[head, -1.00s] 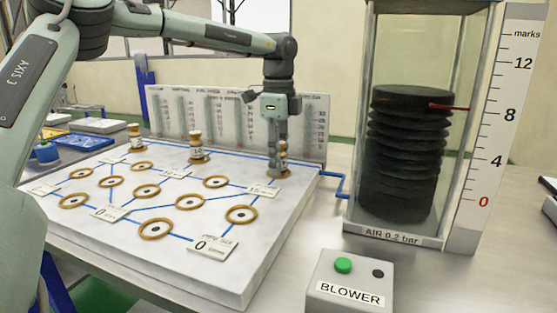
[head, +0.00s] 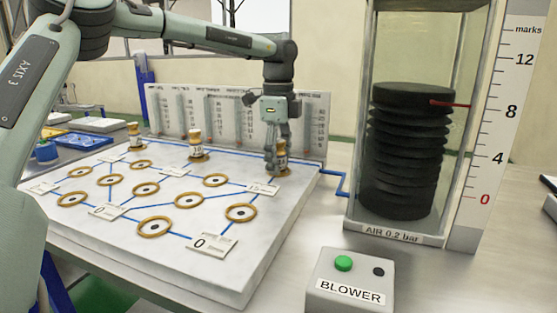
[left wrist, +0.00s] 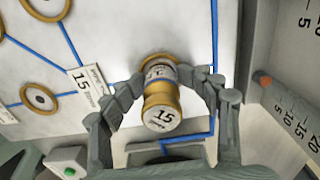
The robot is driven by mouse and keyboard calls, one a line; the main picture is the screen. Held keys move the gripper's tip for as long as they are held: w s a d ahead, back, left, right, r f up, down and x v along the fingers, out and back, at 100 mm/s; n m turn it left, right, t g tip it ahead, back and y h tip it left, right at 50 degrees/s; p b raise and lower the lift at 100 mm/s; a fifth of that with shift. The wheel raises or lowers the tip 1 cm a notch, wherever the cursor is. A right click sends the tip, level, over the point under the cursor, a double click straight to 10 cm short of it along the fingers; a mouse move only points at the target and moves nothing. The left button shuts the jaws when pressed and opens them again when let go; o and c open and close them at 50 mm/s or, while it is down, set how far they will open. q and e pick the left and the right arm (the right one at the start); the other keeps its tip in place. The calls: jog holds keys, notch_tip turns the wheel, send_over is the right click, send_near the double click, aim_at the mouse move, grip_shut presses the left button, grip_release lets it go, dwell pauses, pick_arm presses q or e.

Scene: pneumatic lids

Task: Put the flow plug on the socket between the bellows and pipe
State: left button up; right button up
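A gold-and-white flow plug (head: 281,151) marked 15 stands upright at the back right corner of the board (head: 225,262). The left wrist view shows its labelled top (left wrist: 163,117), with a gold ring at its foot. My left gripper (head: 277,168) points down, with its fingers on either side of this plug. In the left wrist view the fingertips (left wrist: 163,77) lie close against its body; contact is unclear. A blue pipe (head: 336,180) runs from the board's right edge towards the black bellows (head: 405,150) in its clear case. My right gripper is not in view.
Two other plugs stand along the back, one marked 10 (head: 197,146) and one further left (head: 135,135). Several empty gold-ringed sockets (head: 241,212) dot the board. A gauge panel (head: 240,128) stands behind. The blower box (head: 350,283) is at the front right.

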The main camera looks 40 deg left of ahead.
aim_at(279, 141)
pick_arm(q)
jog(key=shift+s, duration=0.1)
dwell(0.3)
jog(key=shift+r+p, duration=0.55)
jog(key=shift+p, duration=0.1)
jog(key=shift+w+r, duration=0.2)
jog(key=shift+r, duration=0.45)
notch_tip(279, 141, up, 10)
jog(key=shift+r, duration=0.45)
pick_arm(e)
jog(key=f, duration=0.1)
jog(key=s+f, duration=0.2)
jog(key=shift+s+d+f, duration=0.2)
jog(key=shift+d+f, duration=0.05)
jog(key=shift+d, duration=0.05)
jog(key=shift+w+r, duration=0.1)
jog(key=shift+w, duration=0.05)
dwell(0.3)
